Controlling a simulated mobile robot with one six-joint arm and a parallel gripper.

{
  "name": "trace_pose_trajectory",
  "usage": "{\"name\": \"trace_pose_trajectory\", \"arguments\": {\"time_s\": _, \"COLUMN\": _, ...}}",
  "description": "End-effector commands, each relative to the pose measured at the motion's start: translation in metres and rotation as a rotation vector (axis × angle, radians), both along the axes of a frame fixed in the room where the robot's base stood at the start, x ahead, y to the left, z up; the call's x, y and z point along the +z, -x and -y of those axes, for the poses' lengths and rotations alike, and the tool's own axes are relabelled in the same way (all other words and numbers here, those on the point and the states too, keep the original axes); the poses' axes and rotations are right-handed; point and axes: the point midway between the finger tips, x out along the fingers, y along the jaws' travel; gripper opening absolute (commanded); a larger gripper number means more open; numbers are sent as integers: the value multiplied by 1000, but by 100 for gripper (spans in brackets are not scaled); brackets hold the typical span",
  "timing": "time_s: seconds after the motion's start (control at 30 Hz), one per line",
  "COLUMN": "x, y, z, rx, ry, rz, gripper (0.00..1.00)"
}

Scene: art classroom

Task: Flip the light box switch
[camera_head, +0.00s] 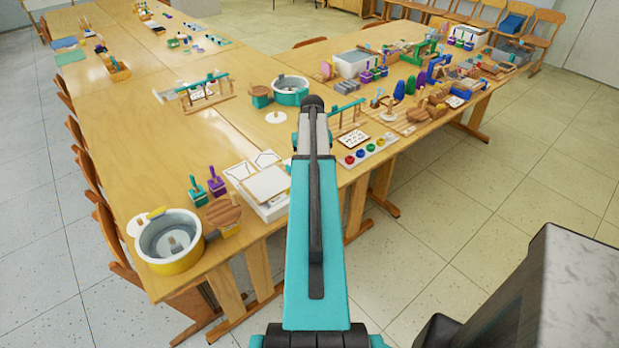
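A white, flat box (275,211) with a pale panel on top stands near the front edge of the long wooden table, just left of my teal arm. It looks like the light box. Drawn sheets lie behind its panel. I cannot make out a switch on it; part of its right side is close to or behind my arm. My arm reaches forward over the table edge and ends in a dark joint. My gripper's fingers are hidden beyond it, so I cannot see whether they hold anything.
A teal wheel (291,90) stands behind. Paint pots (367,149) and many craft items crowd the right. Chairs line the left side. Floor at right is open.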

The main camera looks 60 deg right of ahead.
Motion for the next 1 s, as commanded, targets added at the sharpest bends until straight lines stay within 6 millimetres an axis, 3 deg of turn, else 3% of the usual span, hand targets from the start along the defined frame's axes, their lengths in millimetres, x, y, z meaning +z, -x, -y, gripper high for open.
{"name": "trace_pose_trajectory", "arguments": {"time_s": 1.0, "x": -10, "y": 0, "z": 0, "rx": -1, "ry": 0, "rz": 0, "gripper": 0}}
